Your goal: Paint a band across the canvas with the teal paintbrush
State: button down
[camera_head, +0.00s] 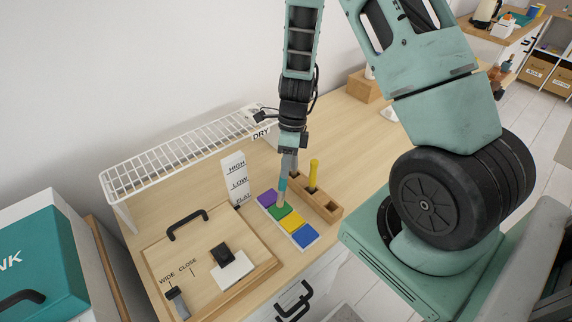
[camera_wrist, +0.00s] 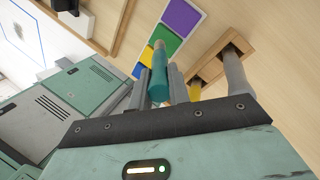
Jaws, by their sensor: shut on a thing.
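My gripper (camera_head: 288,163) is shut on the teal paintbrush (camera_head: 282,185), held roughly upright with its tip down. In the wrist view the teal brush (camera_wrist: 158,78) stands between my fingers (camera_wrist: 157,88). Its tan tip is at the green pad (camera_wrist: 166,43) of the paint palette; I cannot tell whether it touches. The palette (camera_head: 318,238) has purple, green, yellow and blue pads in a row. A white surface with a blue outline (camera_wrist: 18,32) shows at the wrist view's upper left; I cannot tell if it is the canvas.
A wooden holder (camera_head: 332,211) with a yellow-handled brush (camera_head: 313,172) stands close right of my gripper. A wooden board (camera_head: 210,235) with a black handle lies front left.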

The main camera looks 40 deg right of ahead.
jog(key=shift+f, duration=0.75)
dwell(1.8)
jog(key=shift+r, duration=0.1)
notch_tip(320, 180, up, 7)
jog(key=p, duration=0.6)
jog(key=shift+p, duration=0.4)
dwell(0.5)
